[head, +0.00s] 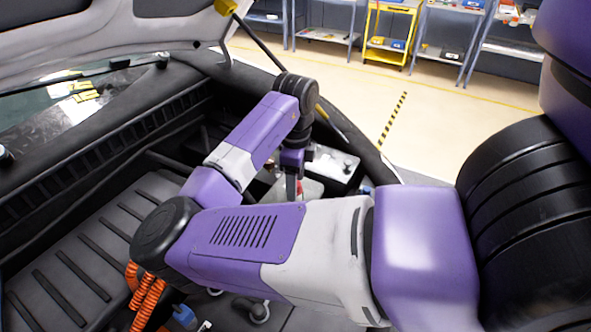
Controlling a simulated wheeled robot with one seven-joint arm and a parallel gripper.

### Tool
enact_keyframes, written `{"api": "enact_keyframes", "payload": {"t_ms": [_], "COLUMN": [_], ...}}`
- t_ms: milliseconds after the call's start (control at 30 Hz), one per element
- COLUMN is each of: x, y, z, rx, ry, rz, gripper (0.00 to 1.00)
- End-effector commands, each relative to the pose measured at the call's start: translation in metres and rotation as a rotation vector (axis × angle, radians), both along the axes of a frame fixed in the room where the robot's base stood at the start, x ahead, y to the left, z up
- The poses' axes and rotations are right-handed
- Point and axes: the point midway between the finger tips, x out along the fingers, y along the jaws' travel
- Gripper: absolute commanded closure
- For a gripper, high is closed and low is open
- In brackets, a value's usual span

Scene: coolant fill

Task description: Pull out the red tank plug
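My gripper (291,192) points down into the engine bay, over a pale tank (311,188) that shows only in part behind it. I cannot make out the red tank plug clearly; the gripper and my arm cover that spot. The fingers are small and dark here, so I cannot tell whether they are open, shut or touching anything.
A black box with a light top (333,167) stands just right of the gripper. The raised hood (110,30) and its prop rod (258,42) are above. Orange cables (148,300) lie at the lower left. Shelves and a yellow cart (390,35) stand far back.

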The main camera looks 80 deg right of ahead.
Motion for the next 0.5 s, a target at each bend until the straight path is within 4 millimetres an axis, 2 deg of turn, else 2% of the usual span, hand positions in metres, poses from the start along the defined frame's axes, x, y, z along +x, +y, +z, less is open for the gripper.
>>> {"api": "enact_keyframes", "payload": {"t_ms": [200, 467, 500], "x": [-0.0002, -0.0001, -0.0001], "y": [0.0003, 0.0001, 0.0001], "z": [-0.0134, -0.0143, -0.0142], "rx": [0.000, 0.000, 0.000], "ry": [0.001, 0.000, 0.000], "rz": [0.000, -0.001, -0.001], "gripper": [0.39, 0.39, 0.47]}}
